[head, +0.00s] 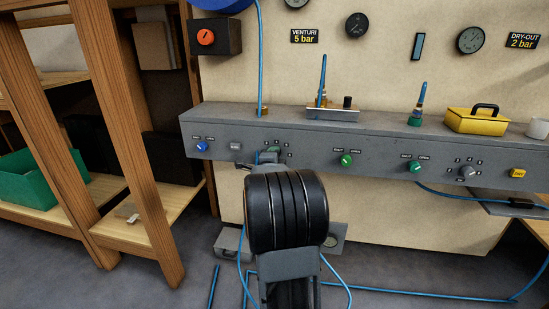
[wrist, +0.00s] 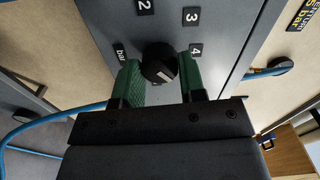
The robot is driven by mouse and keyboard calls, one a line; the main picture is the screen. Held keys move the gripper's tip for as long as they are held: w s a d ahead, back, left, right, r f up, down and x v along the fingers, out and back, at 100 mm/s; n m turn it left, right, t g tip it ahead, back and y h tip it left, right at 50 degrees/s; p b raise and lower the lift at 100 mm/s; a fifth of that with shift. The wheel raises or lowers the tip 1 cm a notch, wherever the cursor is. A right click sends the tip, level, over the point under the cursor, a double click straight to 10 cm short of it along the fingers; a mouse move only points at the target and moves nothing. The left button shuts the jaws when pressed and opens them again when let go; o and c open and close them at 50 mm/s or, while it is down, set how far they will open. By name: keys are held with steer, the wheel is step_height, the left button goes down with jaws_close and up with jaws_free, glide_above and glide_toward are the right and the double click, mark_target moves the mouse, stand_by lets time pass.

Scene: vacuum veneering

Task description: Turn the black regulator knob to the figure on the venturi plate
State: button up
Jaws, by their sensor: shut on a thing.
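The black regulator knob (wrist: 157,56) sits on the grey panel in the wrist view, with a pale pointer mark on its lower right side. Figures 2, 3 and 4 and the word "bar" are printed around it; no 5 can be seen, and my right finger and wrist cover part of the dial. My gripper (wrist: 160,74) has its green fingers on either side of the knob, shut on it. In the head view my arm hides most of this knob. The venturi plate (head: 304,36) reads 5 bar; it also shows in the wrist view (wrist: 301,14).
The grey console (head: 318,160) carries a blue knob (head: 202,147), green knobs (head: 346,160) and another dial (head: 466,172) further right. A yellow box (head: 477,120) stands on top. Blue hoses run beside my arm and over the floor. Wooden shelving (head: 120,130) stands at left.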

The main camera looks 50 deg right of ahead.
steer(key=o, duration=0.9)
steer(key=shift+p+v, duration=1.75)
steer(key=shift+v, duration=5.15)
